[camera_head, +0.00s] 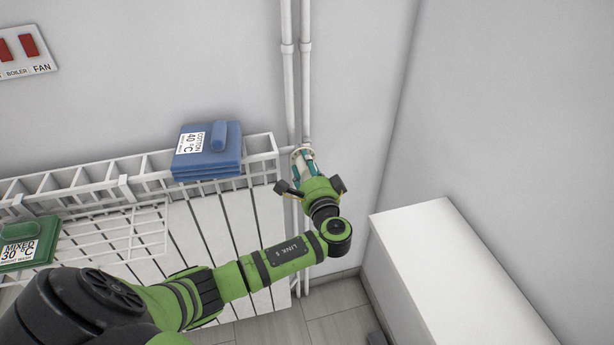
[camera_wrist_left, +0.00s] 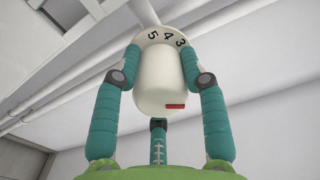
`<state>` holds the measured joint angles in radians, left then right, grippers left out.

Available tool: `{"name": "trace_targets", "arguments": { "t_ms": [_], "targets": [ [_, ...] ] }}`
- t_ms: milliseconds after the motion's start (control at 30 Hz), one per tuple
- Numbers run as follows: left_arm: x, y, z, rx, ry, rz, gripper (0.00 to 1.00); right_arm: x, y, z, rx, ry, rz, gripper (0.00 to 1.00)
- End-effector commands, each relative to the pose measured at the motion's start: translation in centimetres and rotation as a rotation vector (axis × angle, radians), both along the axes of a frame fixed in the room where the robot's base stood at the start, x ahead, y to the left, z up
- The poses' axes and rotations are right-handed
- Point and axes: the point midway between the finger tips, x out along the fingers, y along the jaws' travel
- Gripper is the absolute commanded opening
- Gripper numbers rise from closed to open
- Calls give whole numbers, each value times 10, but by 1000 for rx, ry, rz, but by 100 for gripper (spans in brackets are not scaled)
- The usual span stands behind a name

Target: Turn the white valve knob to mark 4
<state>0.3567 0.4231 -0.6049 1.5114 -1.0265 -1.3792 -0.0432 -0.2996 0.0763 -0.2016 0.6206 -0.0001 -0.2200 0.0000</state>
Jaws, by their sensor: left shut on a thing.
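The white valve knob (camera_wrist_left: 158,80) fills the middle of the left wrist view. Its pale collar (camera_wrist_left: 150,38) shows the black numbers 5, 4 and 3. A red bar (camera_wrist_left: 175,106) sits on the knob's near end, right of its middle; I cannot tell which number it lines up with. My left gripper (camera_wrist_left: 161,62) is shut on the knob, with a teal finger along each side and a third finger below. In the head view my left gripper (camera_head: 304,166) is at the knob, beside the radiator's right end, and hides most of it. My right gripper is not in view.
White pipes (camera_head: 306,80) run up the wall above the valve. A white radiator and rack (camera_head: 262,205) stand to the left, with folded blue cloth (camera_head: 210,165) and green cloth (camera_head: 30,255). A white cabinet (camera_head: 440,270) stands to the right. A switch panel (camera_head: 25,52) is upper left.

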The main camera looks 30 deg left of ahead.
Motion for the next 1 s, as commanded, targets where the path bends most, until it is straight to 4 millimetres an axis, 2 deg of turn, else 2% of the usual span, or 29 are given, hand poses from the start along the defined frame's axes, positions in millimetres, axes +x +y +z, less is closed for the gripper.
{"name": "trace_targets", "arguments": {
  "t_ms": [33, 1000],
  "targets": [
    [-1, 3, -5, -27, -40, 8, 10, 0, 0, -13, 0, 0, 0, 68],
    [-1, 2, -10, -627, -734, 9, 10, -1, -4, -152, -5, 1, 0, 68]
  ]
}}
